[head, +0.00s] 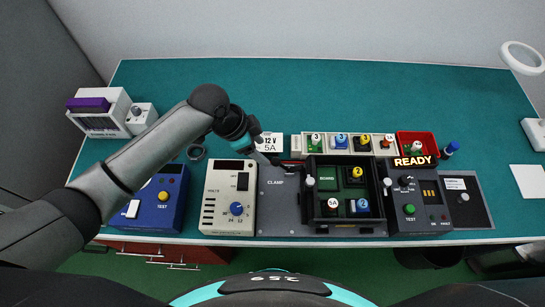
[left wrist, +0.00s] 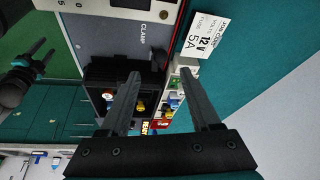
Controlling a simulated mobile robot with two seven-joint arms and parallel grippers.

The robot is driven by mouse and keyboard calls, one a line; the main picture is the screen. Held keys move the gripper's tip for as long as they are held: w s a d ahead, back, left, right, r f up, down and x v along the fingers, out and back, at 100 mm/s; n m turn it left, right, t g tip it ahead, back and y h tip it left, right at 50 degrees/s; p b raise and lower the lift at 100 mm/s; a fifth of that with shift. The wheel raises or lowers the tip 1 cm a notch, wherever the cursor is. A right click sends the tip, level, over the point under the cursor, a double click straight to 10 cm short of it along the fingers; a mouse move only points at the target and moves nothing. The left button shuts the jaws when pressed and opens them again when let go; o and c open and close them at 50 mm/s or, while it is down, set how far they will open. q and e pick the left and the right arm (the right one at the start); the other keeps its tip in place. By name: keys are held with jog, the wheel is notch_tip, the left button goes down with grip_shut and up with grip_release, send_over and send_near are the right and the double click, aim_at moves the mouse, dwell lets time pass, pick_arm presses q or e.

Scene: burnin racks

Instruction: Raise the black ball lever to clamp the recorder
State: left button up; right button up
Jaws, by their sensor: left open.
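My left gripper (head: 268,153) is open and empty above the back of the grey plate (head: 277,210) marked CLAMP. In the left wrist view its two fingers (left wrist: 160,73) stand apart. A dark round knob, probably the black ball lever (left wrist: 158,57), shows there just past the fingertips, in line with the gap. I cannot tell contact or the lever's angle. In the head view the gripper covers that spot. Right of it stands an open black unit (head: 318,212), probably the recorder, with numbered blocks inside. What looks like my right gripper (left wrist: 36,62) shows at the left of the wrist view.
A cream meter (head: 229,172) and a blue test box (head: 153,200) stand left of the plate. A control unit lit READY (head: 425,205) stands right. Behind are a row of numbered parts (head: 352,153), a red bin (head: 432,138) and a 12 V 5A card (head: 269,142). The back of the bench is clear.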

aim_at(274, 160)
pick_arm(q)
jog(key=b+x, duration=0.1)
jog(key=x, duration=0.6)
jog(key=shift+d+f, duration=0.1)
jog(key=shift+f, duration=0.1)
jog(key=shift+w+d+f, duration=0.1)
jog(key=shift+d+f, duration=0.1)
jog(key=shift+f, duration=0.3)
pick_arm(e)
jog(key=shift+w+f, duration=0.5)
jog(key=shift+w, duration=0.2)
pick_arm(q)
grip_shut()
